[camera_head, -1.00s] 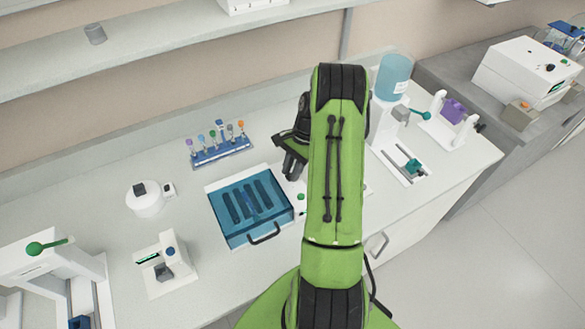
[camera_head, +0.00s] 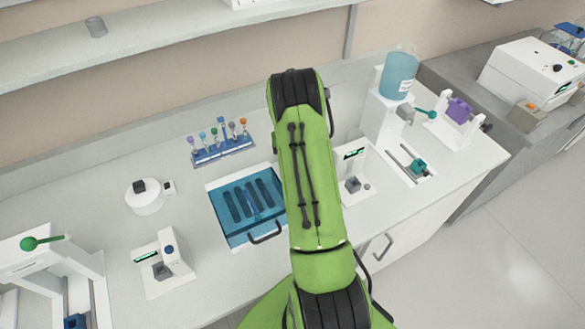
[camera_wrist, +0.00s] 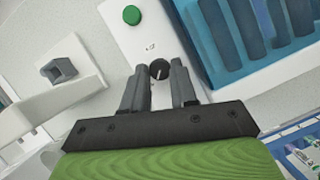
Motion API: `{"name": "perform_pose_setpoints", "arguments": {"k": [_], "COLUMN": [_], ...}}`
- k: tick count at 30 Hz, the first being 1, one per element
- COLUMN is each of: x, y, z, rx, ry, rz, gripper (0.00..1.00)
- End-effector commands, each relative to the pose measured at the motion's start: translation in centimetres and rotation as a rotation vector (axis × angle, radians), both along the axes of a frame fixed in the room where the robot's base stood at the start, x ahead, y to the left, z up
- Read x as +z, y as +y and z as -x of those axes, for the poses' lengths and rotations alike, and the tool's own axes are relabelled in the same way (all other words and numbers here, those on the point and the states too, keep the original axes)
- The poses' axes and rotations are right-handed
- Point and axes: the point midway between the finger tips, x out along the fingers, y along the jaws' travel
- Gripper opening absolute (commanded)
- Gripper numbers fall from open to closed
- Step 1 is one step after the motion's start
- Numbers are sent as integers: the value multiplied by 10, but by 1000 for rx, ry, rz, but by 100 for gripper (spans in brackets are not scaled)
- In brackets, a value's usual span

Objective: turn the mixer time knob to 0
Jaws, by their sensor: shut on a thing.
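The mixer is a white unit with a blue see-through cover (camera_head: 228,228) and slots inside. It also shows at the top right in the wrist view (camera_wrist: 194,38). The time knob (camera_wrist: 159,70) is small, round and black with a pale mark, on the white panel beside the blue part. My gripper (camera_wrist: 159,66) points at the panel with one grey finger on each side of the knob, shut on it. A green button (camera_wrist: 132,15) sits farther up the same panel. In the head view my arm hides the knob and gripper.
A tube rack (camera_head: 224,152) stands behind the mixer. A white device with a display (camera_head: 355,168) stands to the right, and another (camera_head: 160,262) to the left. A water bottle dispenser (camera_head: 398,72) stands farther right.

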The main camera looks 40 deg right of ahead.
Motion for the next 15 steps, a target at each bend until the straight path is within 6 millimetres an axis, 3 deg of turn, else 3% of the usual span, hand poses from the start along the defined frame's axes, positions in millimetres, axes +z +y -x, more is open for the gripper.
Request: {"name": "perform_pose_setpoints", "arguments": {"k": [15], "x": [-1], "y": [5], "z": [-3], "rx": [473], "ry": [-4], "rz": [5], "gripper": [0]}}
